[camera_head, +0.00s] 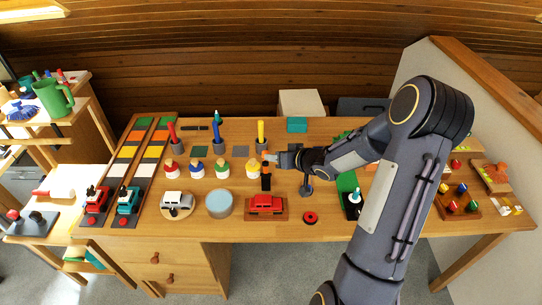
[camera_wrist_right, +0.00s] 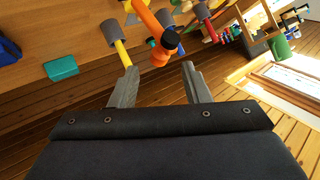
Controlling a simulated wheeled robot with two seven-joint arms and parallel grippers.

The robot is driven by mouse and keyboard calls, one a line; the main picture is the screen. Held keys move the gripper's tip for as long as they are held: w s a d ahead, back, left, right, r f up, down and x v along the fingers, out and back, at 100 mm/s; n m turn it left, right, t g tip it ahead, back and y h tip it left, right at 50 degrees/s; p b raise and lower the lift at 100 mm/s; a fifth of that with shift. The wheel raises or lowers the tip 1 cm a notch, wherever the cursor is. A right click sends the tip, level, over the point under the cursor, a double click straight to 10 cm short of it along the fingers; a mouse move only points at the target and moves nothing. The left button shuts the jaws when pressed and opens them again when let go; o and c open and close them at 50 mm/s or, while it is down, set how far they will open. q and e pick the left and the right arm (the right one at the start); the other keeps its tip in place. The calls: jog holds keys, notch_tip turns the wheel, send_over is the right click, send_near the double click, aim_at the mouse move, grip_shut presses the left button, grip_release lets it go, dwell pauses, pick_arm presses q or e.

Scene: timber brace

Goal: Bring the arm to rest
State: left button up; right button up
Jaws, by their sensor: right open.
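My right arm comes in from the right in the head view and reaches over the workbench (camera_head: 335,233). Its gripper (camera_head: 268,159) points left above the bench, close to the yellow-topped figure (camera_head: 253,170). In the right wrist view the two grey fingers (camera_wrist_right: 158,72) stand apart with nothing between them. An orange piece (camera_wrist_right: 153,30) shows beyond the fingertips; I cannot tell how far off it is. My left gripper is not in view.
A yellow stick in a grey cup (camera_head: 261,134), a red car (camera_head: 265,203) and a teal block (camera_head: 297,125) are near the gripper. A partition (camera_head: 450,90) rises at the right. Bare bench shows along the front edge.

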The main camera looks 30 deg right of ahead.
jog(key=shift+s+r, duration=0.25)
jog(key=shift+s, duration=0.15)
jog(key=s+a+r+g+h, duration=0.2)
jog(key=s+r+h, duration=0.2)
jog(key=s+r, duration=0.6)
jog(key=s+a+r+n+g+y, duration=0.1)
jog(key=s+a+g+y, duration=0.3)
jog(key=s+a, duration=1)
jog(key=s+y, duration=0.1)
jog(key=s, duration=0.3)
jog(key=shift+a+r+y, duration=0.3)
jog(key=shift+a+r, duration=0.1)
